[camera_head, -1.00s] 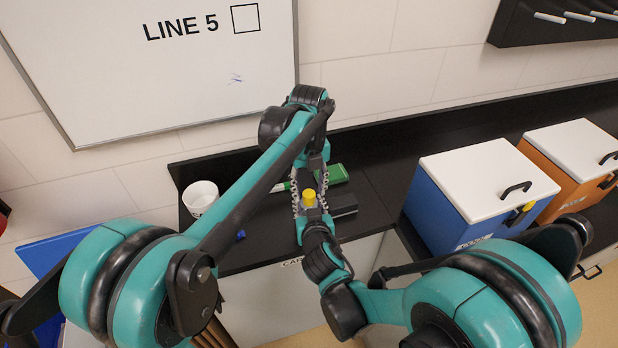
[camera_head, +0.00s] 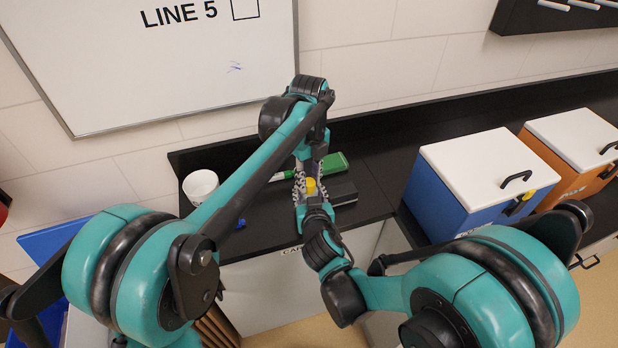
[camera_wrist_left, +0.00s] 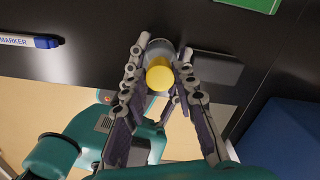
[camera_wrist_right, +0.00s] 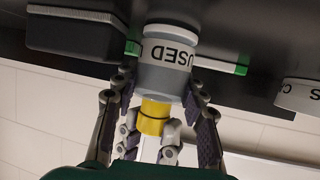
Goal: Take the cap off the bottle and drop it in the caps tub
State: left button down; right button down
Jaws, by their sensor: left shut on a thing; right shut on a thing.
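The bottle (camera_wrist_right: 165,75) is grey with a white band reading USED; it shows upside down in the right wrist view. Its yellow cap (camera_head: 310,187) sits at the bottle's mouth, and I see it from above in the left wrist view (camera_wrist_left: 159,78). My right gripper (camera_wrist_right: 160,82) is shut on the bottle's body from the near side. My left gripper (camera_wrist_left: 160,72) comes from above and is shut on the cap. Fingers hide the bottle in the head view. The white caps tub (camera_head: 201,187) stands left on the black counter; its edge shows in the right wrist view (camera_wrist_right: 300,95).
A marker (camera_wrist_left: 30,41) lies to the left. A blue box with a white lid (camera_head: 485,170) stands right. Counter between tub and grippers is mostly clear.

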pick_arm(q)
jog(key=n, duration=2.6)
jog(key=shift+r, duration=0.1)
jog(key=n, duration=1.6)
jog(key=shift+n, duration=0.4)
jog(key=n, duration=0.7)
